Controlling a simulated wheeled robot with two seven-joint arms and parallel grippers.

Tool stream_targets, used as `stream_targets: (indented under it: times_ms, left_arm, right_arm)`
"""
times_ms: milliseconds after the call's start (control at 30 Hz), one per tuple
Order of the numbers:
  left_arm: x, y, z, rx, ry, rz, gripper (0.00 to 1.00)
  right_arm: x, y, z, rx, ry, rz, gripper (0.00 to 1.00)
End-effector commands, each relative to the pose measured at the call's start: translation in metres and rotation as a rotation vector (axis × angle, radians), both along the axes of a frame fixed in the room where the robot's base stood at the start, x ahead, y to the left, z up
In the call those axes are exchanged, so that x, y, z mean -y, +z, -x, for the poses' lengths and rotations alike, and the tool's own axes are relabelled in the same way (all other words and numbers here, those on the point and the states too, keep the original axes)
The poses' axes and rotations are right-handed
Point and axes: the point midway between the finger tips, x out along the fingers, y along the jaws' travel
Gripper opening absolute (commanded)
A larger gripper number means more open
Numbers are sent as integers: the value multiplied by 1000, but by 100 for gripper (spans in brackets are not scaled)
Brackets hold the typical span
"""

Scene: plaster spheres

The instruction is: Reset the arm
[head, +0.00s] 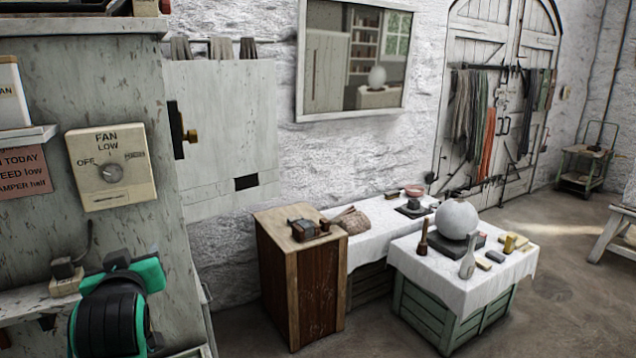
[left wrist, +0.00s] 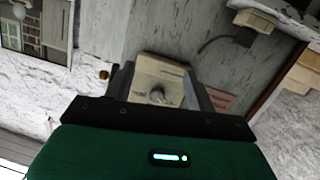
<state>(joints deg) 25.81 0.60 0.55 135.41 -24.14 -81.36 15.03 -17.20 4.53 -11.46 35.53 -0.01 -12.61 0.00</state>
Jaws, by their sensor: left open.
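My left gripper (head: 118,262) is at the lower left of the head view, on my green and black arm, below the fan control box (head: 110,166). In the left wrist view its two fingers (left wrist: 160,80) stand apart, with nothing held between them. The fan box (left wrist: 163,70) shows beyond and between the fingers, with a gap to it. Its round knob (head: 110,173) sits among the words OFF, LOW and a third, blurred word. I cannot tell surely where the knob points. My right gripper is not in view.
A grey cabinet (head: 236,140) with a brass knob juts out right of the fan panel. A shelf (head: 30,310) with a small block on it is beside my left arm. A wooden stand (head: 300,285) and a cloth-covered table with a plaster sphere (head: 457,219) are farther right.

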Motion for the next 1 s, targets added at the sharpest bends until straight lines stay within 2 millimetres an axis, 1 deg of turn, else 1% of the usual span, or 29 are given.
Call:
stream_targets:
  times_ms: [33, 67, 100, 167, 200, 267, 300, 367, 400, 467, 500, 567, 600, 667, 700, 800, 900, 1000]
  left_arm:
    - [5, -29, 4, -64, -22, -10, 56]
    - [8, -44, 6, -98, -38, -15, 56]
    - [12, -63, 10, -145, -58, -20, 56]
    - [18, -93, 18, -216, -90, -29, 56]
    - [22, -113, 24, -263, -110, -35, 56]
    - [28, -141, 35, -332, -143, -40, 56]
    - [32, -160, 43, -378, -166, -42, 56]
    - [38, -187, 57, -447, -199, -45, 56]
    - [43, -204, 67, -492, -222, -47, 56]
    - [49, -230, 84, -561, -259, -48, 56]
    - [53, -246, 96, -607, -281, -48, 56]
    - [59, -270, 116, -676, -318, -46, 56]
    - [63, -285, 130, -720, -342, -43, 56]
    - [70, -306, 151, -786, -380, -38, 56]
    - [74, -319, 166, -829, -405, -35, 56]
    - [82, -344, 200, -923, -459, -24, 56]
    - [90, -363, 230, -998, -506, -11, 56]
    - [96, -377, 259, -1065, -550, 3, 56]
  right_arm:
    - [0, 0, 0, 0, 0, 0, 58]
    - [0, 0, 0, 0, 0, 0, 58]
    - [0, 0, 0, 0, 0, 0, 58]
    - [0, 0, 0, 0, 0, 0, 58]
    - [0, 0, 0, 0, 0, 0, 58]
    - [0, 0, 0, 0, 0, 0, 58]
    - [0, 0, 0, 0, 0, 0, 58]
    - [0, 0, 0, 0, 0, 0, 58]
    - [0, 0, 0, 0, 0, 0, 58]
    - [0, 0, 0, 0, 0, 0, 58]
    - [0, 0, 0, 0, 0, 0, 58]
    - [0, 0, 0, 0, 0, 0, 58]
    - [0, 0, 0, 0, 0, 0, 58]
    - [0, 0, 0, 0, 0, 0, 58]
    - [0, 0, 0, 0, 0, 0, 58]
    - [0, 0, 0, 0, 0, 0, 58]
    - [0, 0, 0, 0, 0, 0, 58]
    - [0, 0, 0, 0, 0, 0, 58]
